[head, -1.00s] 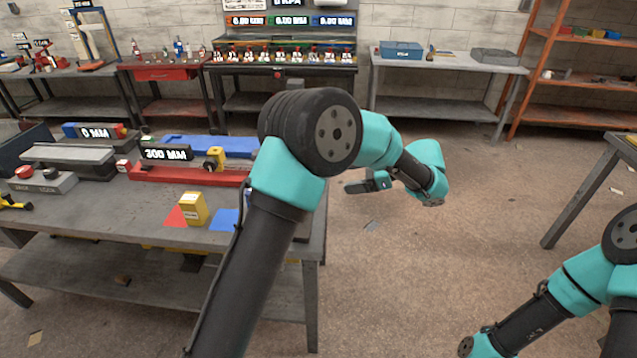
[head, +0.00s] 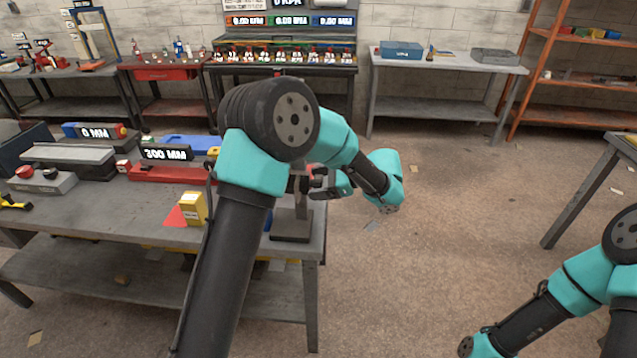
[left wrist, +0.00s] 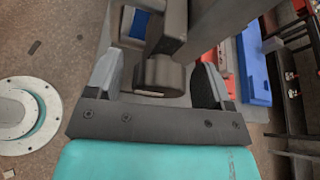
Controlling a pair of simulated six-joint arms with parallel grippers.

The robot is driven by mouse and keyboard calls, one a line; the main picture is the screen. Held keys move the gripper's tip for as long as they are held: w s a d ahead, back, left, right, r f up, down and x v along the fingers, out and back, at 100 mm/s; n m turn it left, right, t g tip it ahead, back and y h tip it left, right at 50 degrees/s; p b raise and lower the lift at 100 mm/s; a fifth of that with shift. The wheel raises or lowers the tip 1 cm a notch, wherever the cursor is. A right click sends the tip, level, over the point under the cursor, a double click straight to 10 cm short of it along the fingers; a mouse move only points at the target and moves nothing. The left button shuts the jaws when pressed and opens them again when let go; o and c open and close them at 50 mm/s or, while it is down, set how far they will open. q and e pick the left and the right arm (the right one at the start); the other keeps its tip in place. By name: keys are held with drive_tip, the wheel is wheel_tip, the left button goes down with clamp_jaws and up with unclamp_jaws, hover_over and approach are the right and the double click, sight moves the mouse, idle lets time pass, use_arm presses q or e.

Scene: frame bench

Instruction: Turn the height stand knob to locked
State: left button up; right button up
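The height stand is a grey post on a flat base (head: 291,226) at the right end of the bench, partly hidden behind my left arm. My left gripper (head: 314,183) is at its upper part, its fingers small and dark in the head view. In the left wrist view a dark grey knob (left wrist: 158,76) hangs from a block on the stand (left wrist: 172,22). The knob lies between the two fingers of my left gripper (left wrist: 158,82), which are apart, with a visible gap on the left side. I cannot tell which setting the knob shows. My right gripper is out of view.
The bench (head: 130,216) holds a yellow block (head: 193,208), a red rail (head: 170,175) and a 300 MM display (head: 166,152) left of my arm. Open floor (head: 440,230) lies right of the bench. My right arm is at the lower right.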

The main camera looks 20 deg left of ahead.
use_arm(q)
drive_tip(key=c, duration=0.9)
drive_tip(key=shift+w+m+g+h, duration=0.1)
drive_tip(key=shift+m+g+h, duration=0.3)
drive_tip(key=shift+m+g, duration=1.15)
drive_tip(key=shift+m+t, duration=0.25)
drive_tip(key=shift+m, duration=0.1)
drive_tip(key=o, duration=0.9)
drive_tip(key=shift+o, duration=0.2)
